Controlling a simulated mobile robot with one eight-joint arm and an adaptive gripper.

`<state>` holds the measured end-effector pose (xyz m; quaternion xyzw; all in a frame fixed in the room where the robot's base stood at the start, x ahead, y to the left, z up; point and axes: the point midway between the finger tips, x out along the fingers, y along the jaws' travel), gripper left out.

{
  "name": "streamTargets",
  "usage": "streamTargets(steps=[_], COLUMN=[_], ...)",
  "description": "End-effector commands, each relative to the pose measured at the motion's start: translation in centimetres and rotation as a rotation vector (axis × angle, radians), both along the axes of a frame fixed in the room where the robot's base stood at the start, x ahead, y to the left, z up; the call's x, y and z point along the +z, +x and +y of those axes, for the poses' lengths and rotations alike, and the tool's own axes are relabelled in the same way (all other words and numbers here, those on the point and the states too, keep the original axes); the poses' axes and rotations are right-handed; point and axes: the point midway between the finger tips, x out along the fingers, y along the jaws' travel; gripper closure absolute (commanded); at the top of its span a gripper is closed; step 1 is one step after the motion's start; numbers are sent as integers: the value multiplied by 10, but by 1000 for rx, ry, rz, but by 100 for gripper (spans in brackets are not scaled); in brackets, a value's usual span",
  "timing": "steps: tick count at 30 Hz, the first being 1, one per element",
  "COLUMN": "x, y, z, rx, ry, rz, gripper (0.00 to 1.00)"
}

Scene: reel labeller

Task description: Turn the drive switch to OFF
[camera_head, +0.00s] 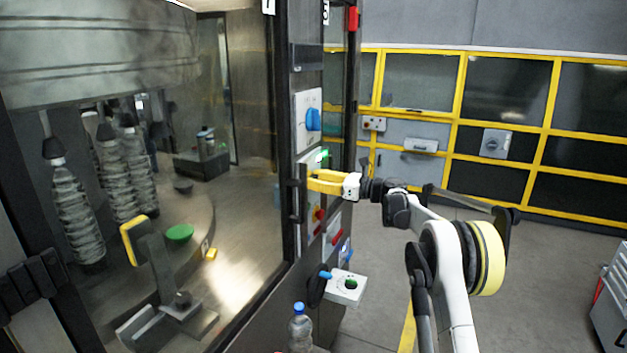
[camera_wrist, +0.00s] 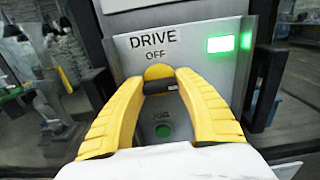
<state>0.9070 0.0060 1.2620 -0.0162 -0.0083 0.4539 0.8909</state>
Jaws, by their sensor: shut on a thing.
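The drive switch (camera_wrist: 160,86) is on a grey panel (camera_wrist: 205,68) marked DRIVE, with OFF printed above the knob and a partly hidden word below it. The yellow fingers of my gripper (camera_wrist: 158,78) are shut on the switch knob, one on each side. The fingers hide much of the knob, and I cannot tell which way it points. A green lamp (camera_wrist: 221,44) is lit at the panel's upper right. In the head view my gripper (camera_head: 312,181) reaches left to the panel on the machine's post.
A blue rotary knob (camera_head: 313,119) is above on the same post. Red controls (camera_head: 319,214) and a small box with a green button (camera_head: 350,285) are below. A black handle (camera_wrist: 267,88) stands right of the drive panel. Bottles (camera_head: 75,205) are behind the glass.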

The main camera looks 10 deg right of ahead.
Motion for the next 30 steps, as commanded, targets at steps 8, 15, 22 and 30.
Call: streamTargets(steps=[8, 15, 22, 30], x=[0, 0, 1, 1], y=[0, 0, 0, 0], z=[0, 0, 0, 1], rx=[0, 0, 0, -1], ry=[-95, -225, -354, -504], rz=[-132, -311, -488, -696], gripper=[91, 91, 91, 91])
